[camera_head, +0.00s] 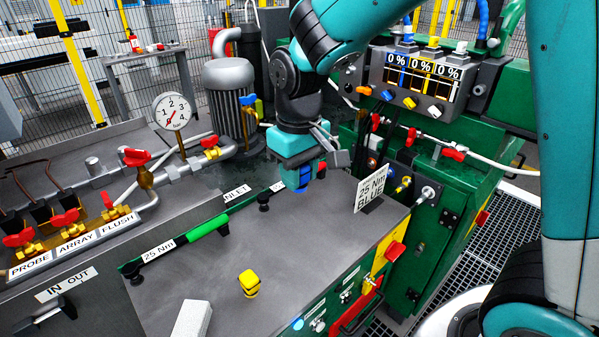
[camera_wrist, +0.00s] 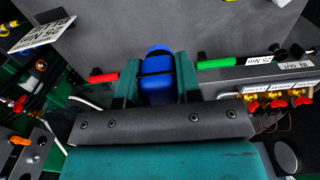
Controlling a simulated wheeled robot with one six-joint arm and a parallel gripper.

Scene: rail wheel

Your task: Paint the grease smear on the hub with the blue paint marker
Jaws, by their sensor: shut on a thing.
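My gripper (camera_head: 305,172) is above the far part of the grey bench top (camera_head: 300,250). In the wrist view my gripper (camera_wrist: 158,76) is shut on the blue paint marker (camera_wrist: 158,58), with one teal finger on each side of it. In the head view a little of the blue marker (camera_head: 304,178) shows between the fingers. Whether its tip touches the bench cannot be told. The hub and the grease smear are not seen in either view.
A yellow marker (camera_head: 249,283) stands on the bench. A green-handled torque wrench (camera_head: 208,227) lies along its left edge. A sign reading 25 Nm BLUE (camera_head: 371,189) stands at the right. A red handle (camera_wrist: 103,77) is close to my fingers. The middle of the bench is clear.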

